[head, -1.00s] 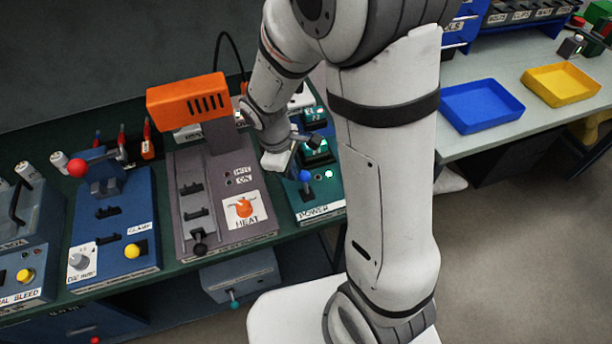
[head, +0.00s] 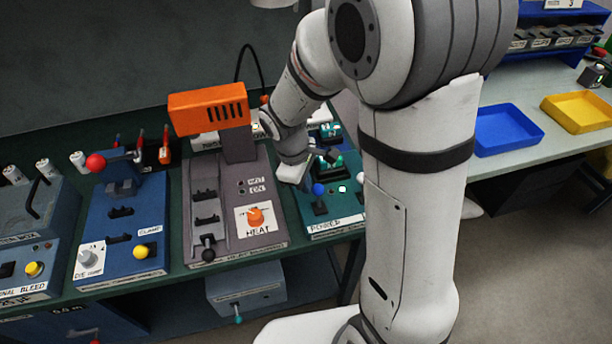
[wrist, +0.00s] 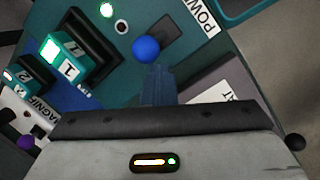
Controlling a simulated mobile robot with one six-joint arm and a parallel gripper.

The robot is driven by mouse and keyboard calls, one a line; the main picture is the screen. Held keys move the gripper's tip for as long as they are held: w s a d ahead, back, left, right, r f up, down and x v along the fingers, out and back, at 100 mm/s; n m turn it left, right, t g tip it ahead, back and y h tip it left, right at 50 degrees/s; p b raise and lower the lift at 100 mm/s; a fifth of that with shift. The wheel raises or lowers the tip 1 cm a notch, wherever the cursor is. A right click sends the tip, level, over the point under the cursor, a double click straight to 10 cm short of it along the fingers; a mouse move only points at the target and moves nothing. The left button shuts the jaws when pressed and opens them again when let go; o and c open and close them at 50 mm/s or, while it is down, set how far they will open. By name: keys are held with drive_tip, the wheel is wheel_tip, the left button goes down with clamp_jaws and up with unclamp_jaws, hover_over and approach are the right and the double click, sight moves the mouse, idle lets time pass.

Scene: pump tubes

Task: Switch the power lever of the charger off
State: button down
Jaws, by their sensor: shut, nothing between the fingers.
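The charger is a teal unit with a POWER label (head: 338,225) on its front edge. Its power lever has a blue ball knob (head: 319,189), which also shows in the wrist view (wrist: 146,49) above a dark slot plate. A lit round lamp (wrist: 107,10) is beside the lever. A bay holds a teal block marked 1 (wrist: 68,56) with a green light. My gripper (wrist: 157,72) is shut and empty, its fingertips just below the blue knob in the wrist view. Whether they touch the knob I cannot tell. In the head view my arm hides part of the charger.
A grey HEAT unit (head: 232,232) with an orange head (head: 209,104) stands left of the charger. A blue CLAMP unit (head: 122,235) with red and yellow knobs is farther left. Blue (head: 506,130) and yellow trays (head: 577,112) lie on the right bench.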

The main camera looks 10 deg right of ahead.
drive_tip(key=shift+s+d, duration=0.15)
drive_tip(key=shift+s, duration=0.05)
idle(0.6)
drive_tip(key=shift+w+d+r+p, duration=0.1)
drive_tip(key=shift+r+p, duration=0.6)
drive_tip(key=shift+r, duration=0.05)
drive_tip(key=shift+w, duration=0.1)
drive_tip(key=w+a+r, duration=0.5)
drive_tip(key=a+r, duration=0.1)
drive_tip(key=r, duration=0.3)
drive_tip(key=shift+s, duration=0.1)
